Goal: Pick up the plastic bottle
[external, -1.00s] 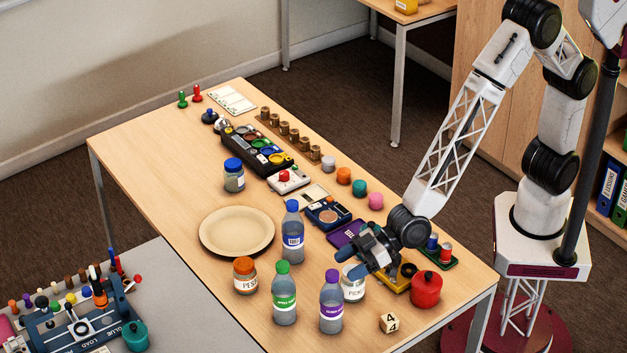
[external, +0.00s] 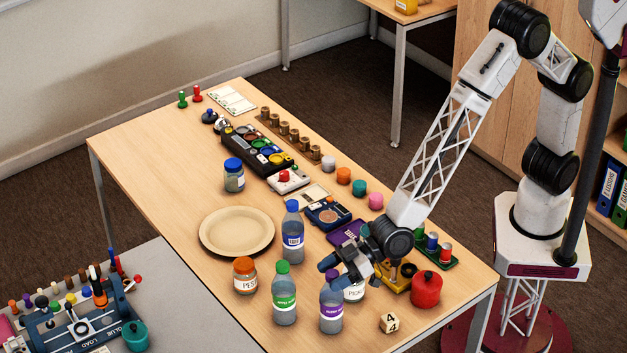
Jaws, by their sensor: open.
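Three plastic bottles stand upright on the table: one with a blue cap (external: 293,236), one with a green cap (external: 284,298), and one with a purple cap (external: 331,312). My gripper (external: 328,272) is open, with its blue fingers close to the top of the purple-capped bottle, partly hiding its cap. I cannot tell whether the fingers touch it. No bottle is held. A white-labelled jar (external: 354,291) stands behind the purple-capped bottle, mostly hidden by my gripper.
An orange-lidded jar (external: 245,276) and a beige plate (external: 237,232) are to the left. A red pot (external: 426,289) and a die (external: 389,323) are to the right. Bare table (external: 150,150) lies at the far left.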

